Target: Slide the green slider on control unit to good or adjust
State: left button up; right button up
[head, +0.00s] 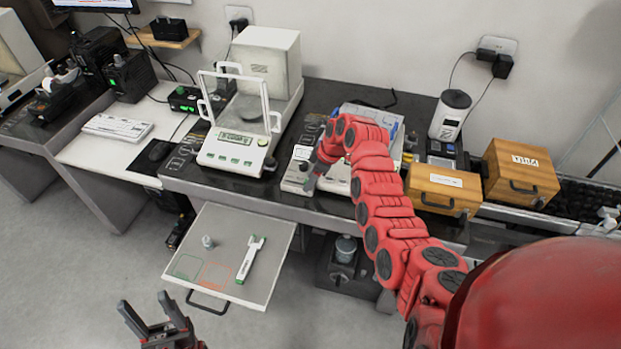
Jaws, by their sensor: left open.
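A small white unit (296,178), which may be the control unit, sits at the front edge of the dark table, right of the balance. I cannot make out a green slider on it. My right arm reaches over the table, and its gripper (313,180) points down beside this unit. Its fingers are small and partly hidden by the arm, so neither contact nor opening is clear. My left gripper (144,299) is open and empty, low at the front left, apart from the pull-out tray.
The balance (236,144) has its glass front frame raised. The pull-out tray (222,222) holds a small weight (208,242), a white-and-green tool (250,260) and green and orange outlines. Wooden boxes (520,174) stand at right. A pale tray (397,142) lies behind my right arm.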

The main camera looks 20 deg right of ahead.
jog(key=shift+d+r, duration=0.15)
jog(key=shift+r, duration=0.35)
jog(key=p+v, duration=0.1)
jog(key=v, duration=1.5)
jog(key=shift+r, duration=0.2)
